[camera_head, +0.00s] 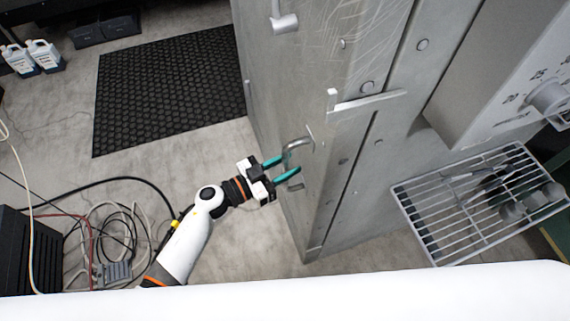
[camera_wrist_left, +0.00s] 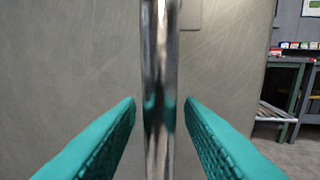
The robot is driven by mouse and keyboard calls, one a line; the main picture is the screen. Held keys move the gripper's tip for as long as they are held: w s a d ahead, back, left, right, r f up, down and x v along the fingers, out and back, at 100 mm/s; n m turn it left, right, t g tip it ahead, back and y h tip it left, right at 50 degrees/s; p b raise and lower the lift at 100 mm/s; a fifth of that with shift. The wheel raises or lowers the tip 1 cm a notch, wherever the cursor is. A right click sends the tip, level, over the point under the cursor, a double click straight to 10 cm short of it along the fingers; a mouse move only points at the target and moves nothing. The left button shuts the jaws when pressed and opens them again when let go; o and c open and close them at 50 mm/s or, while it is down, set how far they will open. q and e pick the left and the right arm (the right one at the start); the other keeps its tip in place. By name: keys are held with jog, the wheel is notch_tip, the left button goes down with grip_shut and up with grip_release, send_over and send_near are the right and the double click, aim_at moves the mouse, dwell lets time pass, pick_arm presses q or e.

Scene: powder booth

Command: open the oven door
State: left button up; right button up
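The oven (camera_head: 345,130) is a tall grey metal cabinet in the middle of the head view. A metal bar handle (camera_head: 297,143) sticks out from its left face, which looks like the door. My left gripper (camera_head: 284,168) is at this handle with its teal fingers open. In the left wrist view the shiny handle bar (camera_wrist_left: 159,90) runs vertically between the two fingertips (camera_wrist_left: 160,105), with a gap on each side. The grey panel (camera_wrist_left: 70,60) fills the background there. My right gripper is not in view.
A wire rack (camera_head: 432,240) with small metal parts is at the right, below a control box with a knob (camera_head: 547,97). A black mat (camera_head: 168,88) lies on the floor. Cables (camera_head: 108,225) lie near a black box at left. White jugs (camera_head: 44,55) stand at the far left.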

pick_arm(q)
grip_shut()
jog(key=shift+a, duration=0.1)
